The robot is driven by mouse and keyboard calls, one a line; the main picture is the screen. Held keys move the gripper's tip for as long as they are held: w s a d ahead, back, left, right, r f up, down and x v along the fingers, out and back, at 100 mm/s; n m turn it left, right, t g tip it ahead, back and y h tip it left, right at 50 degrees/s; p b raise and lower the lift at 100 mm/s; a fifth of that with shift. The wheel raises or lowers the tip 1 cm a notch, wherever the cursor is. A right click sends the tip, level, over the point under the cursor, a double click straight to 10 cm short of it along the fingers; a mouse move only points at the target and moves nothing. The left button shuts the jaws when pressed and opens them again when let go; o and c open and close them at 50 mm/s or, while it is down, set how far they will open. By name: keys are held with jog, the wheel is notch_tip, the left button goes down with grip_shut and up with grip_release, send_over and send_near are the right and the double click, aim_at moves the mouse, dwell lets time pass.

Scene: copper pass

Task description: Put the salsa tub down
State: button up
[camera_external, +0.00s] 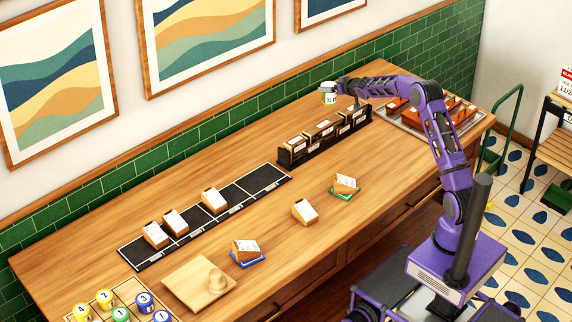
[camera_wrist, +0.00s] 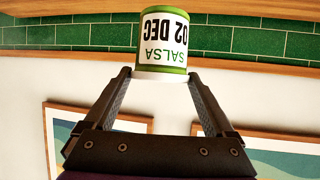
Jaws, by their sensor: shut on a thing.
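The salsa tub (camera_wrist: 163,42) is white and green, with a label reading "SALSA" and "02 DEC" that appears upside down in the wrist view. My gripper (camera_wrist: 160,78) is shut on it, with one finger on each side of its lower part in that picture. In the external view the tub (camera_external: 328,97) is held up at the back of the counter, near the green tile wall. My gripper (camera_external: 340,88) reaches it from the right there. The tub appears clear of the wooden counter (camera_external: 250,140), though the exact gap is hard to tell.
A dark rack (camera_external: 325,135) with several boxes stands just below the tub in the picture. A black sectioned mat (camera_external: 240,195) holds several small boxes. A tray (camera_external: 400,118) with reddish-brown items lies at right. Bare counter lies left of the rack.

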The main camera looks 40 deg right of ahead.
jog(key=s+d+n+y, duration=0.2)
jog(key=s+d, duration=0.2)
jog(key=s, duration=0.5)
jog(key=s+d+n+y, duration=0.1)
jog(key=s+d, duration=0.4)
jog(key=s, duration=0.3)
jog(key=shift+y, duration=0.4)
jog(key=shift+s+a+f+b, duration=0.1)
jog(key=shift+s+f+b, duration=0.1)
jog(key=shift+f, duration=1.6)
jog(key=shift+s+a+f+b, duration=0.15)
jog(key=shift+s+f, duration=0.1)
jog(key=shift+f, duration=1.6)
jog(key=shift+s+a+f+b, duration=0.1)
jog(key=shift+s+f+b, duration=0.1)
jog(key=shift+f, duration=1.6)
jog(key=shift+f, duration=0.15)
jog(key=o, duration=1.3)
